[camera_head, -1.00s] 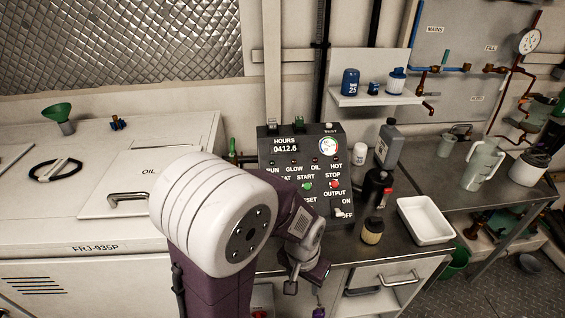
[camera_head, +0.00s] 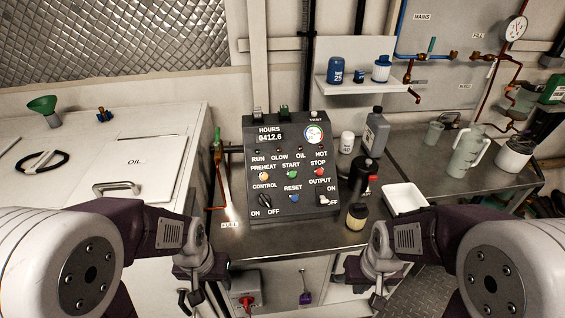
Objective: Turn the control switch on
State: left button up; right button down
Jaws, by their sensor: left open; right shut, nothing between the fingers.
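The dark control panel (camera_head: 290,166) stands on the metal bench, facing me. Its control switch (camera_head: 264,201) is a small dark rotary knob at the lower left, under the CONTROL label, with ON at its left and OFF at its right. Which mark the knob points to is too small to tell. My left gripper (camera_head: 198,298) is open, below and left of the panel, apart from the switch. My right gripper (camera_head: 365,301) is shut and empty, below and right of the panel. Both grippers point downward near the bench's front.
A blue reset button (camera_head: 294,198) is right of the control switch, and an output toggle (camera_head: 323,199) is further right. A dark bottle (camera_head: 361,178), a small jar (camera_head: 356,216) and a white tray (camera_head: 404,198) stand right of the panel.

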aim_at(265, 200)
jog(key=k+j+u, duration=0.15)
jog(key=j+u, duration=0.6)
jog(key=j, duration=0.15)
